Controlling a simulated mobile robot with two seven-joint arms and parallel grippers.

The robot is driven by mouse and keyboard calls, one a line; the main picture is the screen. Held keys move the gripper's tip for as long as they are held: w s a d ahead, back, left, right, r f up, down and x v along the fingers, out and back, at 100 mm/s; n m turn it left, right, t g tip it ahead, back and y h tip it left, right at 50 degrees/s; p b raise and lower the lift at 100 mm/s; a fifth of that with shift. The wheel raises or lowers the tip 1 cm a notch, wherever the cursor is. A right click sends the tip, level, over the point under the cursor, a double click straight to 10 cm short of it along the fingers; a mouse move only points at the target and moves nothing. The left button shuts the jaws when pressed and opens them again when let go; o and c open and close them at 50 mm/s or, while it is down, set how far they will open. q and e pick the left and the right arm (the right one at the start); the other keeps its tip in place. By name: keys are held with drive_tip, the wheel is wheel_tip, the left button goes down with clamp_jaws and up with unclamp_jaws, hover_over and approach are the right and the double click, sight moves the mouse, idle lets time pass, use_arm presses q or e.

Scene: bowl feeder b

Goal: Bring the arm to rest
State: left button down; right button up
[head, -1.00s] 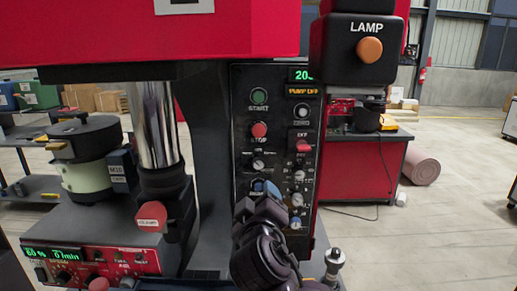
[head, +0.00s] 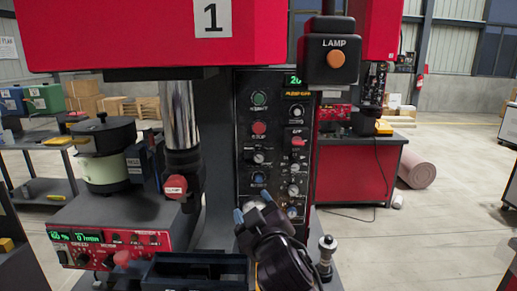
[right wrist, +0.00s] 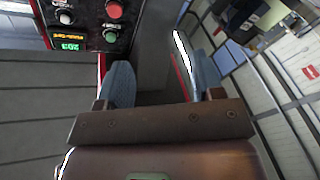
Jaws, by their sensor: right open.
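My right gripper (head: 252,207) is in front of the lower part of the black control panel (head: 258,130) in the head view. Its two blue-grey fingertips are apart, with nothing between them. In the right wrist view the open fingers (right wrist: 150,82) show again, and part of the panel with its buttons and green display (right wrist: 72,46) lies beyond them at the upper left. My right arm rises from the bottom of the head view and hides a little of the panel's lower edge. My left gripper is not in view.
A red machine head (head: 150,35) hangs above a metal column (head: 180,115). A lamp box (head: 342,62) hangs at upper right. A bowl feeder (head: 103,150) and red control box (head: 110,245) stand at left. A dark bin (head: 195,268) is at the bottom.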

drive_tip(key=s+d+f+m+g+h, duration=0.1)
drive_tip(key=s+d+f+m, duration=0.2)
drive_tip(key=d+f, duration=0.65)
drive_tip(key=s+d+f+m+g+h, duration=0.1)
drive_tip(key=s+d+f+m, duration=0.2)
drive_tip(key=d+f, duration=0.65)
drive_tip(key=s+d+f+m+g+h, duration=0.1)
drive_tip(key=s+d+f, duration=0.3)
drive_tip(key=s+f, duration=0.5)
drive_tip(key=s+d+f+m+g+h, duration=0.2)
drive_tip(key=s+d+f, duration=0.3)
drive_tip(key=s+f, duration=0.5)
drive_tip(key=shift+s+d+f+g+h+b, duration=0.25)
drive_tip(key=shift+g+h+b, duration=0.15)
drive_tip(key=shift+g, duration=0.4)
drive_tip(key=shift+w, duration=0.1)
